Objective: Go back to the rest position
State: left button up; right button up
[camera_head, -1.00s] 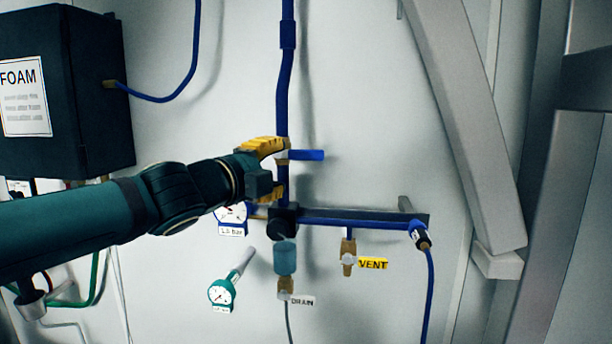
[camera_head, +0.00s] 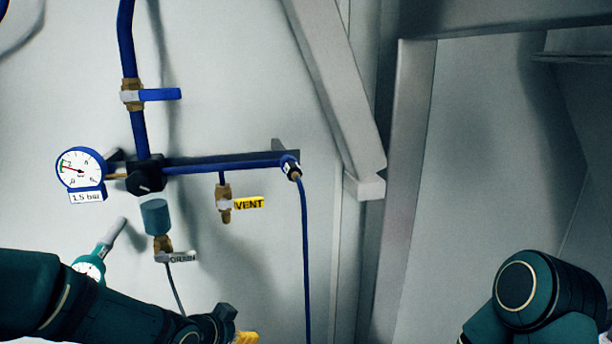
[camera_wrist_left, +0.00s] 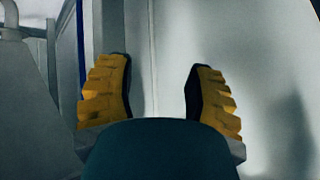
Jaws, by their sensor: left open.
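My left gripper (camera_head: 240,334) shows at the bottom of the head view, partly cut off by the lower edge. In the left wrist view its two yellow ridged fingers (camera_wrist_left: 158,95) stand wide apart with nothing between them. It is below the pipework and apart from the blue valve handle (camera_head: 160,95), which points sideways, to the right, across the blue vertical pipe. My right arm (camera_head: 535,295) shows at the lower right of the head view. Its gripper is outside the picture.
A gauge labelled 1.5 bar (camera_head: 80,170), a yellow VENT tag (camera_head: 249,203) and a DRAIN tag (camera_head: 182,257) hang on the wall pipework. A green gauge (camera_head: 90,266) sits partly behind my left arm. A grey diagonal beam (camera_head: 335,80) and post (camera_head: 405,180) stand right of it.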

pick_arm(q)
jog(key=s+d+f+n+g+b, duration=0.2)
jog(key=s+f+n, duration=0.3)
jog(key=s+f, duration=0.4)
jog(key=s+d+f+n+g+b, duration=0.1)
jog(key=s+f+n+g, duration=0.3)
jog(key=s+f, duration=0.5)
notch_tip(320, 180, down, 9)
jog(key=shift+s+d+f+n+g+y+b, duration=0.15)
jog(key=shift+s+d+n+g+y+b, duration=0.25)
jog(key=shift+d, duration=0.3)
